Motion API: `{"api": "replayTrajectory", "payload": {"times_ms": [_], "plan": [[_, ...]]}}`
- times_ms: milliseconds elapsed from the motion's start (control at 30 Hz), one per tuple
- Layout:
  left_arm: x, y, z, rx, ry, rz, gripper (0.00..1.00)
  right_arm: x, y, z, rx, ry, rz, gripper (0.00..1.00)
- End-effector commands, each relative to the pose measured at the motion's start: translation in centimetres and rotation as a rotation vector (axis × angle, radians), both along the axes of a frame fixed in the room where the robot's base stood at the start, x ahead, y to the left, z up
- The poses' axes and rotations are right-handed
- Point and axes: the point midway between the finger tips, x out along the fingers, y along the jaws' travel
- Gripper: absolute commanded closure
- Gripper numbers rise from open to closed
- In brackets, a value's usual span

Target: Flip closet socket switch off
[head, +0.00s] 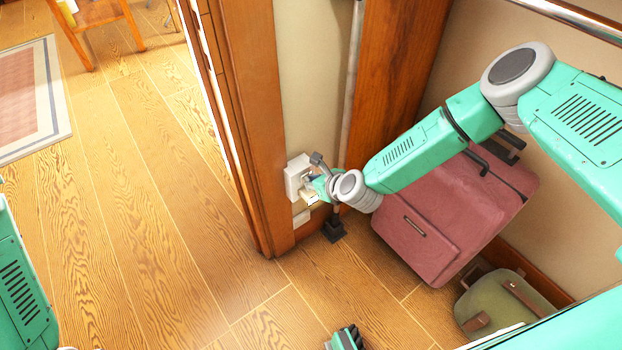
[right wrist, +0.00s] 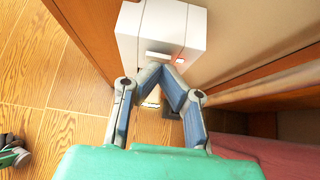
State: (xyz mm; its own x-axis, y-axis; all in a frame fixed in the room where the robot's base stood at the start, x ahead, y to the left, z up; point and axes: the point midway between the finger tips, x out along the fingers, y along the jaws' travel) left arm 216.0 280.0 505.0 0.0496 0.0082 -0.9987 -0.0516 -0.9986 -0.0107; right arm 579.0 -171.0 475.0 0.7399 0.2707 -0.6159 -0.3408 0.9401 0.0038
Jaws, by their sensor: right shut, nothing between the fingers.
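The closet socket (head: 297,176) is a white box low on the narrow wall beside the wooden door frame. In the right wrist view the socket (right wrist: 178,22) fills the top middle; a pale raised strip, perhaps the switch (right wrist: 158,56), shows on it with a small red glow at its right. My right gripper (head: 318,188) is at the socket's front, shut and empty. In the right wrist view its fingertips (right wrist: 160,70) come together just below the strip; I cannot tell whether they touch it. My left gripper does not show; part of my left arm is at the left edge.
A red suitcase (head: 440,215) stands under my right arm, with a green bag (head: 503,305) in front of it. The door frame (head: 258,130) rises left of the socket. Open wooden floor (head: 130,200) lies to the left, with a rug (head: 25,100) beyond.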

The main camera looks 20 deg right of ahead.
Motion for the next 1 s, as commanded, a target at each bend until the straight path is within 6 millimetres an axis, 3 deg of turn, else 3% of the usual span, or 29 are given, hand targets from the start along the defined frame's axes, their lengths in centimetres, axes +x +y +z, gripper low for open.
{"api": "replayTrajectory", "payload": {"times_ms": [1000], "plan": [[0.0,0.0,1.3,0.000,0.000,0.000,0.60,0.5,0.1,1.7,-0.019,0.043,0.000,1.00]]}}
